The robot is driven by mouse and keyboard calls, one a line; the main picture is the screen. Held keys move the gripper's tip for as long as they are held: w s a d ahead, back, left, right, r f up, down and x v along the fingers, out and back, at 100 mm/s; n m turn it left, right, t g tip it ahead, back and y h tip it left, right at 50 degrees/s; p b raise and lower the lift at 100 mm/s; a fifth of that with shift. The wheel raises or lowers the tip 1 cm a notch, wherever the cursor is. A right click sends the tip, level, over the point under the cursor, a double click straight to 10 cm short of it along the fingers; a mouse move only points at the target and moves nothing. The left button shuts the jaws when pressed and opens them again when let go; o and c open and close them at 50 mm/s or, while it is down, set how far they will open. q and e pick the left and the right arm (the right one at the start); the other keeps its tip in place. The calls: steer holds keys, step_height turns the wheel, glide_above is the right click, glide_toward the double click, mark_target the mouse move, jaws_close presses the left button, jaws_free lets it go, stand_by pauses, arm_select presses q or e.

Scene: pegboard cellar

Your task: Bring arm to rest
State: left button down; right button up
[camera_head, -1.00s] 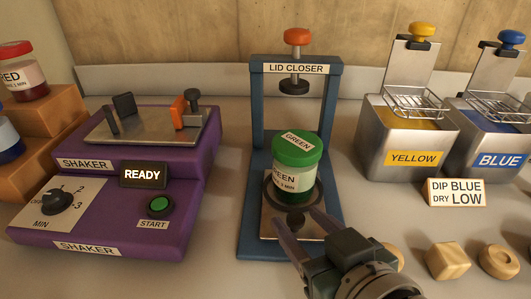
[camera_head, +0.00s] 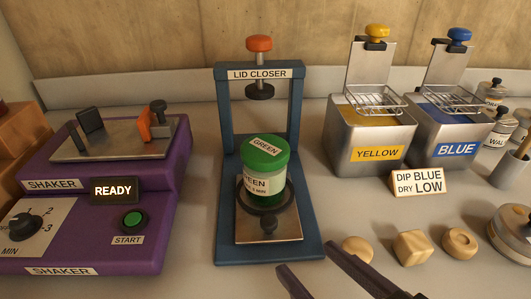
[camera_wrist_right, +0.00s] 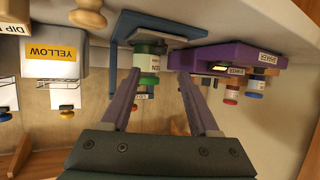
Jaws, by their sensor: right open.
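My right gripper (camera_head: 312,262) is open and empty at the bottom of the head view, in front of the lid closer. Its two fingers also show apart in the right wrist view (camera_wrist_right: 160,95). The green jar (camera_head: 264,172), with its green lid on, stands upright on the plate of the blue lid closer (camera_head: 226,195). The press knob (camera_head: 259,44) is up, its pad above the jar and apart from it. In the right wrist view the green jar (camera_wrist_right: 149,65) shows beyond the fingertips, apart from them as far as I can tell. My left gripper is not in view.
A purple shaker (camera_head: 172,170) with a READY display stands at the left. The yellow dip tank (camera_head: 335,140) and blue dip tank (camera_head: 480,165) stand at the back right, behind a sign (camera_head: 418,183). Several wooden pieces, including a block (camera_head: 412,247), lie at the front right.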

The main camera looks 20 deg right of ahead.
stand_by(0.4)
steer(key=s+d+r+g+h+p, duration=0.1)
steer(key=s+d+r+g+p, duration=0.6)
steer(key=g, duration=0.3)
step_height(320, 180, up, 38)
steer(key=s+p, duration=0.1)
steer(key=p, duration=3.6)
steer(key=shift+s+a+f+n, duration=0.2)
steer(key=shift+a+n, duration=0.2)
steer(key=shift+a, duration=0.05)
